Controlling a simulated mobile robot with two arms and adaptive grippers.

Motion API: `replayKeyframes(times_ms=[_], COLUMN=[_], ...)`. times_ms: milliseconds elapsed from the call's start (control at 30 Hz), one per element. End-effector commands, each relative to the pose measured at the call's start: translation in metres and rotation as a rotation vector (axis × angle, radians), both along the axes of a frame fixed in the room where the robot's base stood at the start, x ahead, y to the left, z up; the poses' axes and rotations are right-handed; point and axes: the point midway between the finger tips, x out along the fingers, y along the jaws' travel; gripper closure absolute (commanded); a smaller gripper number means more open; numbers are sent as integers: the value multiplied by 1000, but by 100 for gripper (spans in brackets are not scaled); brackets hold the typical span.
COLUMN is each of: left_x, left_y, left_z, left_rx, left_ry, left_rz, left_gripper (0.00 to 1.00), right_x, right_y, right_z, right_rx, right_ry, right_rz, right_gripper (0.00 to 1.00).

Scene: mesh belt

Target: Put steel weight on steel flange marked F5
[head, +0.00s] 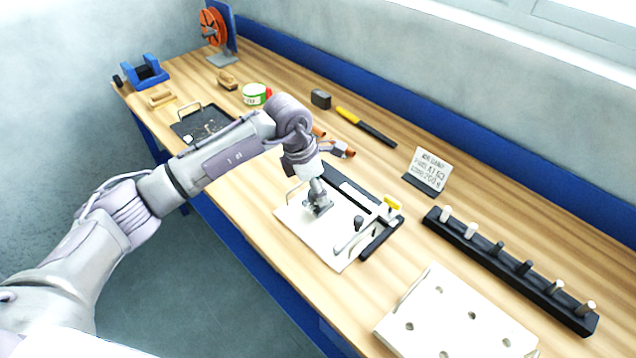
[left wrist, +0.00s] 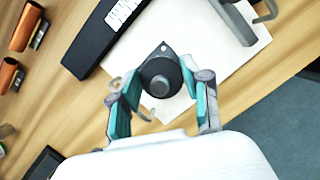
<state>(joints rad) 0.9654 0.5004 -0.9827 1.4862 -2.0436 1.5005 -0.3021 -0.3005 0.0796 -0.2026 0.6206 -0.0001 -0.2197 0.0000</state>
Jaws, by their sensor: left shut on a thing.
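My left gripper (head: 318,205) is low over the white board (head: 293,219) in the head view. In the left wrist view the gripper (left wrist: 160,82) has its teal-padded fingers on both sides of a dark round piece with a grey knob, which looks like the steel weight (left wrist: 160,85). It is shut on this piece. A dark plate corner with a small hole, likely a steel flange (left wrist: 163,48), shows just beyond the weight. Whether the weight touches it I cannot tell. No F5 mark is readable. My right gripper is not in view.
A lever fixture (head: 378,232) stands right of the gripper. A black peg bar (head: 480,243), a holed white block (head: 452,318) and a sign (head: 431,170) are farther right. Copper-coloured pieces (head: 343,151) lie behind. A black tray (head: 190,130) is left.

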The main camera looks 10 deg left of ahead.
Motion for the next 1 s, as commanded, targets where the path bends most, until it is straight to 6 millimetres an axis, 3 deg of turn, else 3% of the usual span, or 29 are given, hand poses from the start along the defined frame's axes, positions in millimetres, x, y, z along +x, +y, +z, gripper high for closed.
replayKeyframes(times_ms=[800,833,967,1000], left_x=[0,0,0,0], left_y=[0,0,0,0], left_z=[-14,-14,-14,-14], left_rx=[-1,0,0,0], left_ry=[-3,-2,-2,-2], left_rz=[0,-1,-1,-1], left_gripper=[95,49,28,27], right_x=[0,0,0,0], right_y=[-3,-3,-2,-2], right_z=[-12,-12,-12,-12], right_rx=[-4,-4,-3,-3], right_ry=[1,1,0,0], right_rz=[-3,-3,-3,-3], right_gripper=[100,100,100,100])
